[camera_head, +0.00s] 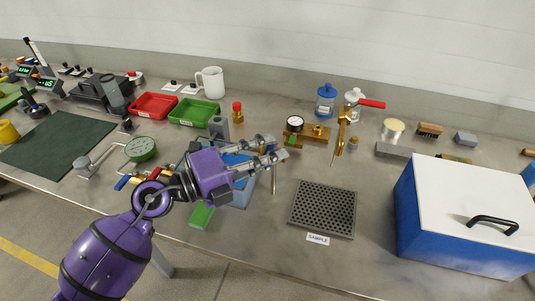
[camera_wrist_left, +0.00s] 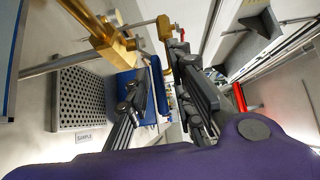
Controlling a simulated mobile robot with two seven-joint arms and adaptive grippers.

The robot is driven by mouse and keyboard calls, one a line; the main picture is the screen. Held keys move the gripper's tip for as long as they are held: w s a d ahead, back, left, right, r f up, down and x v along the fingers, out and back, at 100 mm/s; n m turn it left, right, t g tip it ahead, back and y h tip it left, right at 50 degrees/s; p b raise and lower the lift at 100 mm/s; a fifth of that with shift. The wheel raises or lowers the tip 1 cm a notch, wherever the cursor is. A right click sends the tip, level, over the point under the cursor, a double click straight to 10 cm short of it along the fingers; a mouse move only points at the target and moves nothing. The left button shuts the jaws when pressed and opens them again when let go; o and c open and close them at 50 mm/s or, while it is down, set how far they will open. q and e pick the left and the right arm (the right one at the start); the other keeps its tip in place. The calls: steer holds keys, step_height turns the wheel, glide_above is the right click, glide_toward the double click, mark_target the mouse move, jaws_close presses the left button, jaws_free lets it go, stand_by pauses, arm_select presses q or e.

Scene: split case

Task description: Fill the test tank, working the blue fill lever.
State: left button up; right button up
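My left gripper (camera_head: 278,148) reaches across the middle of the bench, its two fingers apart and nothing visible between them. Its fingers also show spread in the left wrist view (camera_wrist_left: 150,65). A small blue lever handle (camera_head: 122,183) shows at the left of brass pipework, next to a red one (camera_head: 138,187); my arm partly covers this pipework. A blue open container (camera_head: 242,193) stands below my gripper and is partly hidden by it. I cannot tell whether it is the test tank. My right gripper is in neither view.
A perforated grey plate (camera_head: 322,208) labelled SAMPLE lies right of my gripper. A blue case with a white lid (camera_head: 470,200) fills the right.

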arm_select(q)
jaws_close()
